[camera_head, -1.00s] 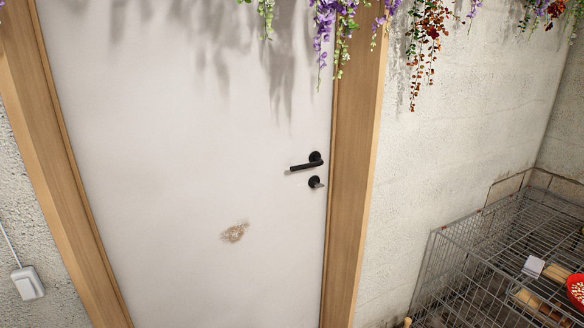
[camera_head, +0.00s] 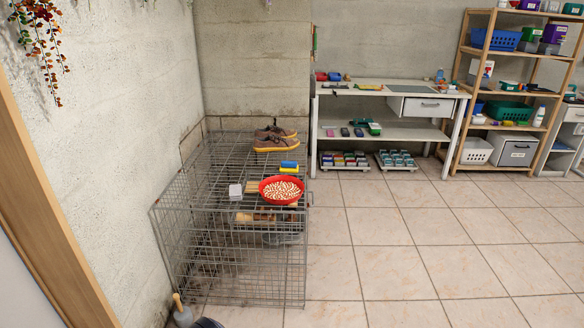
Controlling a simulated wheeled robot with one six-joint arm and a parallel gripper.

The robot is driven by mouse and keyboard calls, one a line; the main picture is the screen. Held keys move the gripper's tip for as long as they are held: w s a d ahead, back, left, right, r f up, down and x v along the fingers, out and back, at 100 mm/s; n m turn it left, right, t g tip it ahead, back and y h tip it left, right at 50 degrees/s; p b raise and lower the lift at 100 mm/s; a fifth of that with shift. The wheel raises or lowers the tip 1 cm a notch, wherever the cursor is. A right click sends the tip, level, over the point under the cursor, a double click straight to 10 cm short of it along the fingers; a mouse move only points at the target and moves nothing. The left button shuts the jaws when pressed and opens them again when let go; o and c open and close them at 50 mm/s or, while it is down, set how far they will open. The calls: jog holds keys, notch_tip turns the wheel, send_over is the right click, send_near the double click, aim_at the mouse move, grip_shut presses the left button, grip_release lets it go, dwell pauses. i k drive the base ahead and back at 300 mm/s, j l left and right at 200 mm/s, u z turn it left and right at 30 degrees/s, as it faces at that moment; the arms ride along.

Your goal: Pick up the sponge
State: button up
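A small blue and yellow block (camera_head: 289,167) lies on top of the wire cage (camera_head: 232,270), just behind a red bowl. It may be the sponge, but it is too small to be sure. Pink, dark and green small items (camera_head: 358,131) lie on the lower shelf of the workbench at the back, and I cannot tell whether a sponge is among them. My gripper is not in view.
A workbench (camera_head: 425,91) and a wooden shelf rack (camera_head: 463,60) stand behind. The tiled floor (camera_head: 420,260) to the right is clear.

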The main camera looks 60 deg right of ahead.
aim_at(286, 166)
jog(key=z, duration=1.75)
jog(key=u, duration=2.65)
jog(key=z, duration=2.65)
